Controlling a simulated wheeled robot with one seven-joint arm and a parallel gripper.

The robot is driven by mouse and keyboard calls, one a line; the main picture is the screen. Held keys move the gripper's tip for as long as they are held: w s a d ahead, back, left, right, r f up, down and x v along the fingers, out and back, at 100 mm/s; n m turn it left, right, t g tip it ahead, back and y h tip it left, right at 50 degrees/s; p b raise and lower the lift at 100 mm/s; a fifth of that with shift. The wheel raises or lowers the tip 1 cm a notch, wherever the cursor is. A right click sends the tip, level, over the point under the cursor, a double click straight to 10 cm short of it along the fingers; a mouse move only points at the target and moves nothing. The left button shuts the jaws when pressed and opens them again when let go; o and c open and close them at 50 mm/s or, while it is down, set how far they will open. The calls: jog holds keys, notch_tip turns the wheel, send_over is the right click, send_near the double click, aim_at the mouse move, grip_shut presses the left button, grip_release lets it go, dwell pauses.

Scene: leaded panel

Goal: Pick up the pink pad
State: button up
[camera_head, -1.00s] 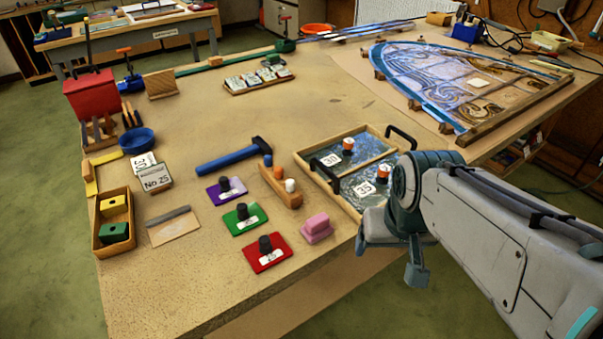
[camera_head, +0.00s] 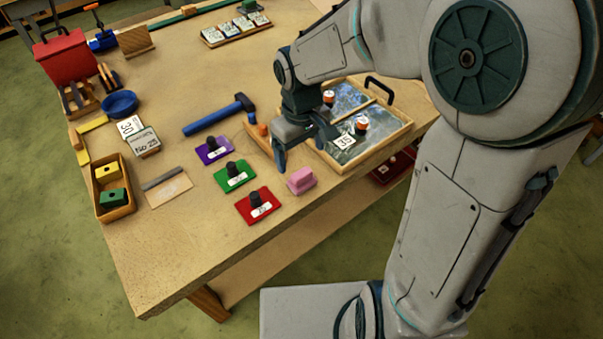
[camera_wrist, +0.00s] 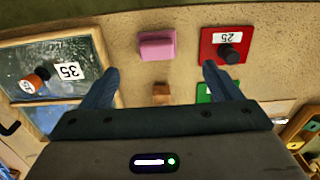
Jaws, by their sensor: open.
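The pink pad (camera_head: 301,180) lies on the workbench near its front edge, right of the red plate (camera_head: 258,206). In the wrist view the pink pad (camera_wrist: 157,46) sits ahead of my gripper (camera_wrist: 157,78), between the lines of its two fingers. My gripper (camera_head: 308,157) is open and empty in the head view, pointing down above the bench just behind the pad. The pad is apart from the fingers. A wooden block shows between the fingers in the wrist view (camera_wrist: 161,92) and is mostly hidden by my gripper in the head view.
The wooden tray (camera_head: 404,128) with glass panes stands right of the pad. Green (camera_head: 234,176) and purple (camera_head: 214,150) plates with black knobs lie to the left, with a blue hammer (camera_head: 220,115) behind. The bench's front edge is close to the pad.

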aim_at(302, 173)
notch_tip(302, 173, down, 4)
jog(key=shift+f, duration=0.1)
jog(key=shift+w+d+f, duration=0.1)
jog(key=shift+w+f, duration=0.1)
jog(key=shift+f, duration=1.1)
jog(key=shift+w+f, duration=0.15)
jog(key=shift+f, duration=1.15)
jog(key=c, duration=1.1)
